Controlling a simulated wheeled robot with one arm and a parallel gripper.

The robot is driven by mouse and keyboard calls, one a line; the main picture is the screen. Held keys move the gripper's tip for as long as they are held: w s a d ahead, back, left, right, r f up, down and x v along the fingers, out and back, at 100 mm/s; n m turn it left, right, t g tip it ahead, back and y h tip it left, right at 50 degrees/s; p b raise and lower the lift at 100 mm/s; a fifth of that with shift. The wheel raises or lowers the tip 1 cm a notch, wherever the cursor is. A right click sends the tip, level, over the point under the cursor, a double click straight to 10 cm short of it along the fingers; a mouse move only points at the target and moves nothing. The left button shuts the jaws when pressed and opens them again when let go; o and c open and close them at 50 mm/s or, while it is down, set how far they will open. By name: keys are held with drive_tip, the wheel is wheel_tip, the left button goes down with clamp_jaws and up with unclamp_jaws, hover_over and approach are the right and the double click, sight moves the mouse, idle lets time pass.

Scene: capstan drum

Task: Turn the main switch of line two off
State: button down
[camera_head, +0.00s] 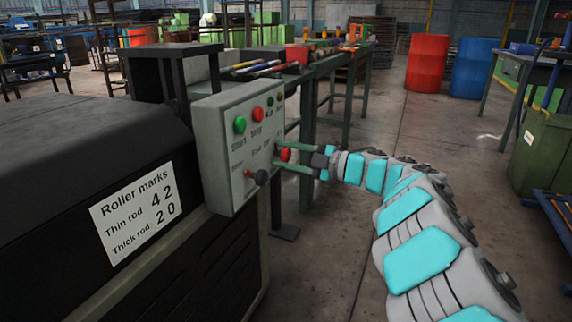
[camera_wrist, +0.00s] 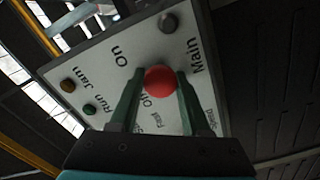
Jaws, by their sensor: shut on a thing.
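A grey control box (camera_head: 238,150) stands at the end of the dark machine. The switch's exact lever angle is hidden by the knob. No line number is legible on the box.
The box also carries a green start button (camera_head: 240,124), a red stop button (camera_head: 258,114), two small lamps and a dark knob (camera_head: 262,177) just below left of my fingers. A roller-marks sign (camera_head: 137,212) is on the machine.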

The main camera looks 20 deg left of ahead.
drive_tip(key=n+b, duration=0.1)
drive_tip(key=n, duration=0.1)
drive_tip(key=n+b, duration=0.1)
drive_tip(key=b, duration=0.1)
drive_tip(key=n+b, duration=0.1)
drive_tip(key=n, duration=0.1)
drive_tip(key=shift+f+n+b, duration=0.25)
drive_tip(key=shift+n+b, duration=0.05)
idle(0.3)
drive_tip(key=shift+c, duration=2)
unclamp_jaws()
drive_tip(key=shift+r, duration=0.1)
drive_tip(key=shift+d, duration=0.1)
drive_tip(key=d, duration=0.7)
drive_tip(key=shift+s+d+p, duration=0.3)
drive_tip(key=shift+s+p, duration=0.05)
